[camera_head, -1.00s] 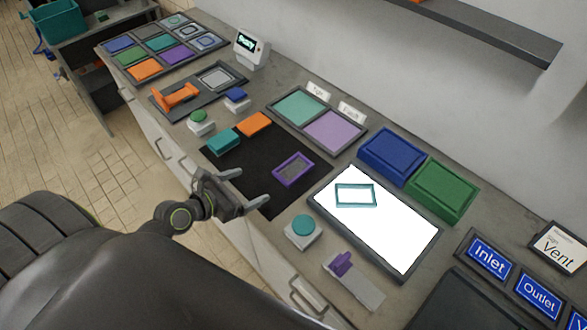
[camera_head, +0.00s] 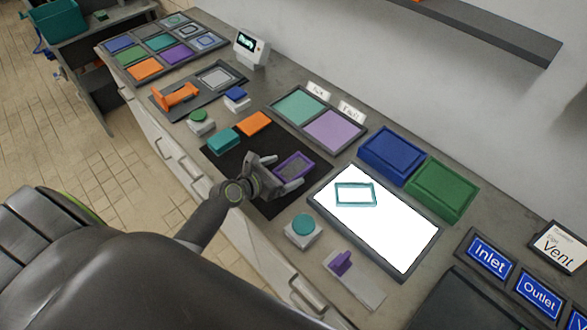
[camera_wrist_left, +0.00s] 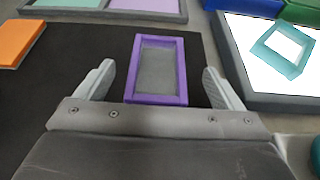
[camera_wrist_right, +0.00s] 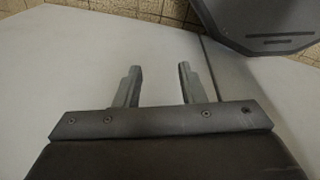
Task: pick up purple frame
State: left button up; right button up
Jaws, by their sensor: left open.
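The purple frame (camera_head: 294,167) is a rectangular rim with a grey middle, lying on a black mat (camera_head: 222,162). In the left wrist view the purple frame (camera_wrist_left: 158,99) lies between the two fingers of my left gripper (camera_wrist_left: 160,85), with a gap on each side. In the head view my left gripper (camera_head: 273,172) is open and reaches the near-left end of the frame, partly covering it. My right gripper (camera_wrist_right: 156,85) is open and empty in the right wrist view, in front of pale flat surfaces.
A teal block (camera_head: 223,141) and an orange block (camera_head: 254,123) lie on the mat. A white lit panel (camera_head: 385,231) with a teal frame (camera_head: 355,203) is to the right. A teal button (camera_head: 303,226) and a purple-lever device (camera_head: 341,263) stand near the front edge.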

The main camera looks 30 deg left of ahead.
aim_at(294, 167)
pick_arm(q)
jog(key=shift+x, duration=1.9)
jog(key=shift+s+a+f, duration=0.1)
jog(key=shift+f, duration=0.05)
jog(key=shift+c, duration=0.3)
jog(key=c, duration=1)
jog(key=shift+c, duration=0.2)
